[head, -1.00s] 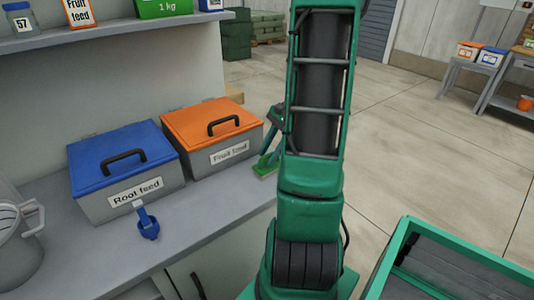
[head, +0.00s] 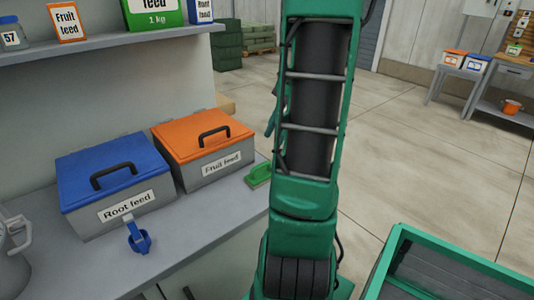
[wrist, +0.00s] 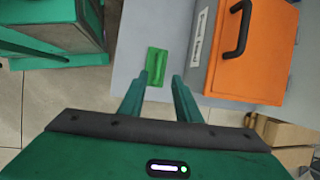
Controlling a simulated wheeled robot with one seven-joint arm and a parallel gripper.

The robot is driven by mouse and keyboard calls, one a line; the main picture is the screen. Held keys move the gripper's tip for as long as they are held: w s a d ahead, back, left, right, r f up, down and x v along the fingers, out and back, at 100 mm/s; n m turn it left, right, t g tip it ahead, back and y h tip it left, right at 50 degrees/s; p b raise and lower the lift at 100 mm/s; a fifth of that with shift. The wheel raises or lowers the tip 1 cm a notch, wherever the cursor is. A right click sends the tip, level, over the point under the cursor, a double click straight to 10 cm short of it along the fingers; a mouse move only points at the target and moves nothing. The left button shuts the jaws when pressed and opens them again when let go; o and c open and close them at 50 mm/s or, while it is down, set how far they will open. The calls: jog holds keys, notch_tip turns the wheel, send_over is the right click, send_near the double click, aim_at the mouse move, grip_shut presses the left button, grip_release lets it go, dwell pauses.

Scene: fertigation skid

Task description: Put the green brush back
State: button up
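The green brush (head: 258,174) lies on the right end of the grey counter (head: 225,207), beside the orange-lidded Fruit feed box (head: 205,150). The brush also shows in the wrist view (wrist: 157,66), just beyond the fingertips and roughly in line with the gap between them. My gripper (wrist: 159,80) is open and empty, apart from the brush. In the head view my arm hides most of the gripper.
A blue-lidded Root feed box (head: 115,185) stands left of the Fruit feed box. A blue scoop (head: 137,236) lies in front of it. A shelf (head: 110,40) with feed packages hangs above. Open floor (head: 420,170) lies to the right; boxes stand on a far table (head: 455,70).

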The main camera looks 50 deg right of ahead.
jog(key=a+n+g, duration=0.1)
jog(key=a+n, duration=0.3)
jog(key=a, duration=0.4)
jog(key=s+a+f+n+g+h, duration=0.1)
jog(key=s+a+n+g+h, duration=0.1)
jog(key=s+a+n, duration=0.7)
jog(key=s+a+h, duration=0.1)
jog(key=a, duration=0.2)
jog(key=shift+s+f+n+h, duration=0.2)
jog(key=shift+f+n+h, duration=0.1)
